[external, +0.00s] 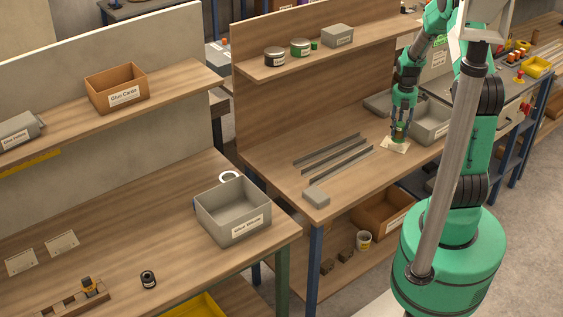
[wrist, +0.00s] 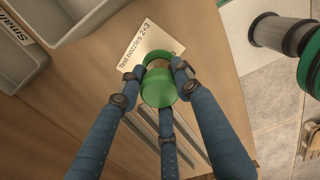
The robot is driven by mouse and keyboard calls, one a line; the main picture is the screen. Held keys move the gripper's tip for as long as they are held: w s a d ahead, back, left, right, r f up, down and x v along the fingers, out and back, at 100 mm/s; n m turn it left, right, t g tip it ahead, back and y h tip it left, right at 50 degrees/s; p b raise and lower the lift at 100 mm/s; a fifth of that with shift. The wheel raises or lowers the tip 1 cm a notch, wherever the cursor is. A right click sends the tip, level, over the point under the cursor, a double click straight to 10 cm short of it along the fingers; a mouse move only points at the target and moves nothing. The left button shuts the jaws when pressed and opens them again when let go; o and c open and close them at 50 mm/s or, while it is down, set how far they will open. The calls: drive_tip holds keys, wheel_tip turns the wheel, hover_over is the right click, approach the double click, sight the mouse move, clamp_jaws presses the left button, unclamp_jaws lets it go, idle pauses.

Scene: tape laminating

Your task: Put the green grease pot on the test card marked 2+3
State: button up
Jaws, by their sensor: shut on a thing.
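The green grease pot (wrist: 158,92) has a green end and a tan band, and it sits between the blue fingers of my gripper (wrist: 157,76). My gripper (external: 401,127) is shut on it. The pale test card, lettered "Test nozzles 2+3" in the wrist view (wrist: 147,45), lies flat on the wooden bench. In the external view the pot (external: 399,134) is over the card (external: 394,147). The pot and fingers hide part of the card. I cannot tell whether the pot touches it.
A grey bin (external: 431,124) stands close to the right of the card. Metal rails (external: 335,152) and a small grey block (external: 316,196) lie to the left on the bench.

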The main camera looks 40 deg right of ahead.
sight(397, 132)
drive_tip(key=shift+w+d, duration=0.55)
drive_tip(key=shift+w, duration=0.35)
drive_tip(key=shift+f, duration=0.1)
drive_tip(key=shift+f+b, duration=0.45)
drive_tip(key=shift+f, duration=1.25)
drive_tip(key=shift+f, duration=0.15)
drive_tip(key=o, duration=1.2)
wheel_tip(397, 132, up, 12)
drive_tip(key=shift+r+p, duration=0.15)
drive_tip(key=shift+p, duration=0.9)
